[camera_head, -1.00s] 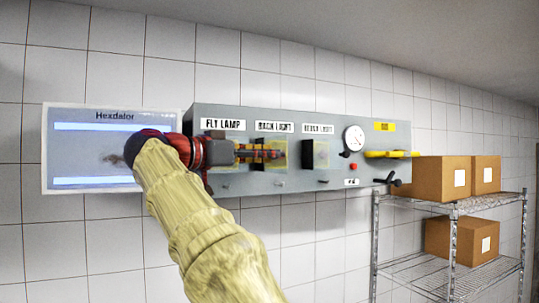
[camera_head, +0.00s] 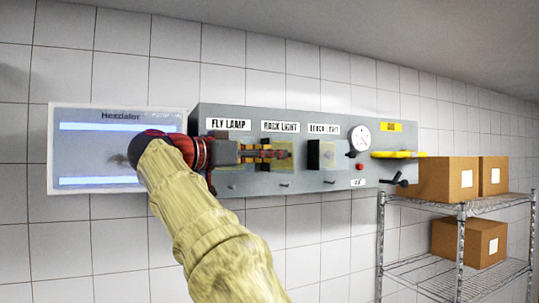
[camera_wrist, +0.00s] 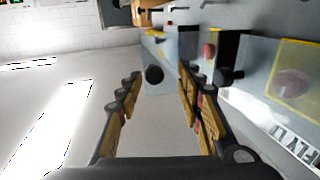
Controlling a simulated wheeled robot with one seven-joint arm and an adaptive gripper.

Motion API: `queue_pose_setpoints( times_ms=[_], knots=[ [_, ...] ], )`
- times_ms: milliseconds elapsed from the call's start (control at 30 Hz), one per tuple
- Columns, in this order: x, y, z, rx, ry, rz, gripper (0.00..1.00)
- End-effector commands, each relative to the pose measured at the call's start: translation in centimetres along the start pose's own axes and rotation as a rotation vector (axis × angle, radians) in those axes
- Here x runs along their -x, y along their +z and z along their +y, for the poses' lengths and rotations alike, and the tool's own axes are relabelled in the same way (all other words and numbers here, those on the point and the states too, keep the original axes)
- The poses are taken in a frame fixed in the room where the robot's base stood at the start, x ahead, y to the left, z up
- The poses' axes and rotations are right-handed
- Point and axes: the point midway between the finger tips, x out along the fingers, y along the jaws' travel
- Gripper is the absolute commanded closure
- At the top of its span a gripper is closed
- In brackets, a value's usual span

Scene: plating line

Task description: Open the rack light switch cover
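The grey switch panel (camera_head: 330,181) on the wall carries the labels FLY LAMP, RACK LIGHT and a bench light label. The rack light cover (camera_head: 284,168), yellowish and see-through, sits below its label (camera_head: 280,127), partly hidden behind my fingers. My gripper (camera_head: 284,154) reaches across from the left in front of it; contact cannot be told. In the wrist view my gripper (camera_wrist: 158,78) is open, its two fingers apart with nothing held between them. A yellow-edged clear cover with a red button, the fly lamp cover (camera_wrist: 293,82), shows at the right, outside my fingers.
The bench light switch (camera_head: 321,154), a round gauge (camera_head: 360,138) and a yellow handle (camera_head: 398,154) are farther right on the panel. A screen (camera_head: 95,150) hangs at left. A wire rack (camera_head: 461,211) holds cardboard boxes (camera_head: 448,180) at right.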

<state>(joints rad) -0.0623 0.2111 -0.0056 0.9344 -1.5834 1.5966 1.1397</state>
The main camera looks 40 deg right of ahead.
Motion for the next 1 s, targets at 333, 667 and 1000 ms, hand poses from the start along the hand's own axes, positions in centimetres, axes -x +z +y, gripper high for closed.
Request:
queue_pose_setpoints(
  times_ms=[333,667,1000],
  knots=[
    [6.0,0.0,-0.2,0.001,-0.006,0.001,0.63],
    [11.0,0.1,-0.2,0.001,-0.003,0.001,0.63],
    [11.8,0.1,-0.1,0.0,-0.001,0.001,0.63]
  ],
)
